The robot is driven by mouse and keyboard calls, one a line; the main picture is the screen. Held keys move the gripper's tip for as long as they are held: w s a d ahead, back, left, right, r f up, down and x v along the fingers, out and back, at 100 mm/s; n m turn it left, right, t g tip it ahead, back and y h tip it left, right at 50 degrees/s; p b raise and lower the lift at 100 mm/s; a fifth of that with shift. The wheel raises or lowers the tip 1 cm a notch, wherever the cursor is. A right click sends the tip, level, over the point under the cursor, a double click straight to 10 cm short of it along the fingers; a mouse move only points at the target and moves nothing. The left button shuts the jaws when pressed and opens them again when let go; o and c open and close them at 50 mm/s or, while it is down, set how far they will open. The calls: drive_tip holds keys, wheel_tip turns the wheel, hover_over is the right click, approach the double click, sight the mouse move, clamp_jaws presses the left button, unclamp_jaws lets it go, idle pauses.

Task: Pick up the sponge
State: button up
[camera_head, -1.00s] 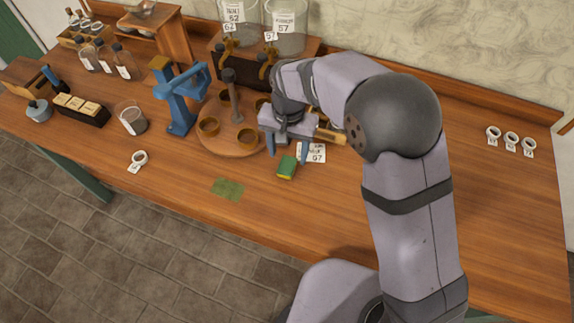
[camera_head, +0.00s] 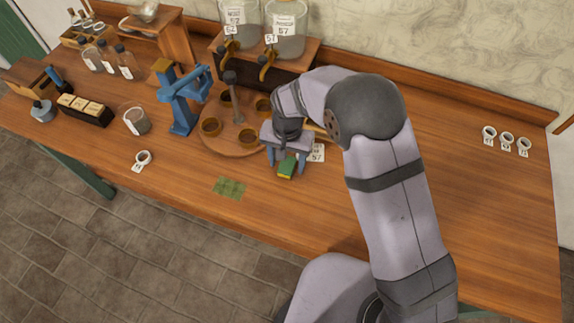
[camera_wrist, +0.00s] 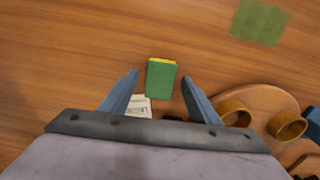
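The sponge (camera_head: 287,168) is a small block with a green top and a yellow edge, lying on the wooden table (camera_head: 400,200). It also shows in the wrist view (camera_wrist: 161,78), just beyond and between the fingertips. My gripper (camera_head: 287,170) is open above the sponge, its two blue fingers apart. In the wrist view the gripper (camera_wrist: 158,80) has the sponge between its finger lines, with gaps on both sides and no contact visible. How high the fingertips are above the table is hard to tell.
A white printed card (camera_head: 317,152) lies beside the sponge. A round wooden tray (camera_head: 222,146) with brown cups stands to the left, near a blue press (camera_head: 183,100). A flat green patch (camera_head: 229,188) lies at the front. The table's right side is mostly clear.

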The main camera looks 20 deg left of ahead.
sight(287, 165)
drive_tip(key=c, duration=1)
drive_tip(key=shift+o, duration=0.2)
drive_tip(key=shift+r, duration=0.1)
wheel_tip(287, 165, up, 10)
drive_tip(key=b, duration=0.3)
